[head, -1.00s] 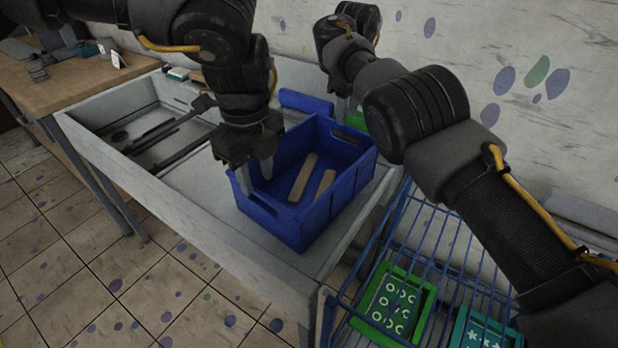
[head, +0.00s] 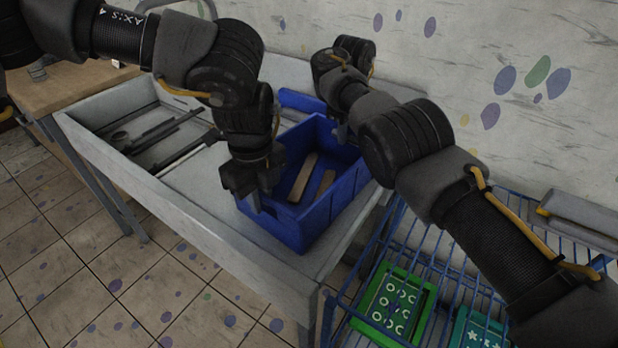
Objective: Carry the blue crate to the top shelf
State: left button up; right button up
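The blue crate (head: 332,207) sits upright on the grey worktable with its top open. Two flat wooden strips (head: 303,178) lie inside it. My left gripper (head: 257,200) points down at the crate's near-left wall, with its fingers at the rim; whether they are closed on it is unclear. My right gripper (head: 341,131) is at the crate's far rim, mostly hidden behind my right arm. The blue wire rack (head: 452,246) stands right of the table, and its upper wire shelf shows partly behind my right arm.
The grey worktable (head: 190,215) has a raised edge and a recess holding dark tools (head: 150,135). Green (head: 425,318) and teal framed screens (head: 466,325) lie lower in the rack. A wooden table stands at the left, and a wall rises behind.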

pick_arm(q)
grip_shut()
pick_arm(e)
grip_shut()
